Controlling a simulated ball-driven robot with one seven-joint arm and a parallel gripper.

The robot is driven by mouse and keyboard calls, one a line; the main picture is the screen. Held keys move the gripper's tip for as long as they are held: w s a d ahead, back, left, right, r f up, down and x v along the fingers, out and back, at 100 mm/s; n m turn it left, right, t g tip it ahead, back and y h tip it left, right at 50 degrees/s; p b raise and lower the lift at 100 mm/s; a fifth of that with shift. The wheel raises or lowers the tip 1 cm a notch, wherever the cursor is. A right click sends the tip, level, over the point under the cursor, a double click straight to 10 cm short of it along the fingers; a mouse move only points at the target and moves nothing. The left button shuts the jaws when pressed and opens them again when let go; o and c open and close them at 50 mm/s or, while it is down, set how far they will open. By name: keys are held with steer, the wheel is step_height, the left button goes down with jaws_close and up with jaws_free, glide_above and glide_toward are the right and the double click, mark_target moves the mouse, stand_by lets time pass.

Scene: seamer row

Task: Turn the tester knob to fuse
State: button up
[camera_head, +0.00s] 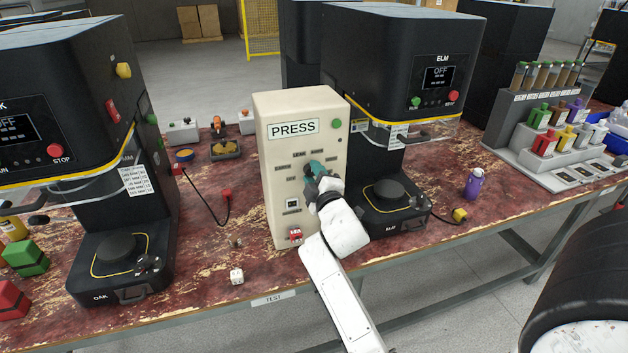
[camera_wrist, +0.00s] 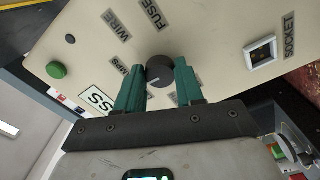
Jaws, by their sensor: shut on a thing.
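The tester is a cream box marked PRESS (camera_head: 298,184), upright on the bench between two black machines. Its round dark knob (camera_wrist: 158,75) sits on the front face, with printed labels around it. My gripper (camera_head: 314,170) is at the face, its two green fingers shut on the knob from either side. In the wrist view the FUSE label (camera_wrist: 153,14) lies above the knob, and the WIRE label (camera_wrist: 119,25) is up to its left. A short pale mark shows on the knob; its exact aim is hard to tell. In the head view my gripper hides the knob.
A socket (camera_wrist: 262,51) and a green button (camera_wrist: 56,69) are on the same face. The OAK machine (camera_head: 118,250) stands left, the ELM machine (camera_head: 390,80) right.

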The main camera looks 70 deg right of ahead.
steer(key=m+b, duration=0.1)
steer(key=m, duration=0.1)
steer(key=m+b, duration=0.1)
steer(key=m, duration=0.1)
steer(key=m+b, duration=0.1)
steer(key=m, duration=0.1)
steer(key=shift+f+m+b, duration=0.3)
steer(key=shift+f+b, duration=0.05)
steer(key=m+b, duration=0.4)
steer(key=m, duration=0.2)
steer(key=m+b, duration=0.3)
steer(key=m, duration=0.3)
steer(key=shift+w+a+m+b, duration=0.1)
steer(key=shift+m+b, duration=0.2)
steer(key=shift+b, duration=0.1)
steer(key=m+b, duration=0.2)
steer(key=m, duration=0.3)
steer(key=shift+r+b, duration=0.1)
steer(key=shift+b, duration=0.2)
steer(key=shift+w, duration=0.1)
steer(key=o, duration=1)
steer(key=shift+r, duration=0.15)
steer(key=shift+o, duration=0.2)
steer(key=shift+a, duration=0.1)
steer(key=b+v, duration=0.1)
steer(key=v, duration=0.9)
steer(key=shift+s+a+b, duration=0.25)
steer(key=shift+a+b, duration=0.05)
